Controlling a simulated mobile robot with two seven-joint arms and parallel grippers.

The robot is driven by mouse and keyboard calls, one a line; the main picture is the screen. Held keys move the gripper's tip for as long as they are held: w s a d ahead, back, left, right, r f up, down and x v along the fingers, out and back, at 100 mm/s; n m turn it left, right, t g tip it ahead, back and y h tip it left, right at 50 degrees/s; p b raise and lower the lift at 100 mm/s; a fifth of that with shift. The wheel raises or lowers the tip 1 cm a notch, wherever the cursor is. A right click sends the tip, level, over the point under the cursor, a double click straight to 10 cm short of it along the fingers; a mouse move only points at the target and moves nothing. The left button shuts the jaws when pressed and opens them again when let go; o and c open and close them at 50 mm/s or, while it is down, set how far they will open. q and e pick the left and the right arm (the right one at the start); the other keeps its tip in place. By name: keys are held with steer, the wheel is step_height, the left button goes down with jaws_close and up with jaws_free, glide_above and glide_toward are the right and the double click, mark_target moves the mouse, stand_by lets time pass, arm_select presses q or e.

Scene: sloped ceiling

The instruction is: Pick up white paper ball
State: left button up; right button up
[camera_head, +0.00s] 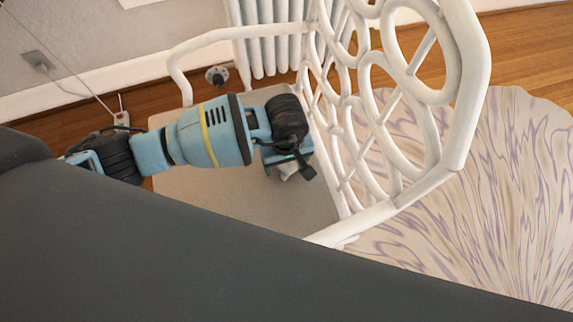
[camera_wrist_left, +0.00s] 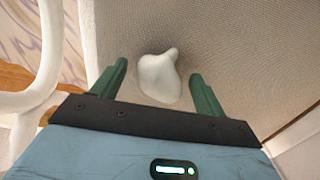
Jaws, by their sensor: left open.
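The white paper ball (camera_wrist_left: 160,77) lies on the beige woven seat (camera_wrist_left: 225,40) of a white chair. In the left wrist view it sits between and just beyond the two green fingers of my left gripper (camera_wrist_left: 158,88), which is open and empty. In the head view my left gripper (camera_head: 298,172) points down over the seat (camera_head: 220,205). A small white bit of the ball (camera_head: 290,177) shows below it; the rest is hidden by the gripper. My right gripper is not in view.
The chair's white looped backrest (camera_head: 385,110) rises right beside my left gripper, and a white armrest (camera_head: 240,35) runs behind it. A radiator (camera_head: 270,40) stands at the wall. A patterned rug (camera_head: 500,180) covers the floor at right.

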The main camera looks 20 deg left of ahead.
arm_select(q)
steer(key=shift+f, duration=0.2)
steer(key=c, duration=1)
steer(key=shift+o, duration=0.2)
steer(key=shift+r, duration=0.1)
steer(key=shift+r, duration=0.3)
step_height(320, 180, up, 8)
steer(key=shift+r+p, duration=0.1)
steer(key=shift+p, duration=0.8)
steer(key=shift+a+r, duration=0.1)
steer(key=shift+r, duration=0.55)
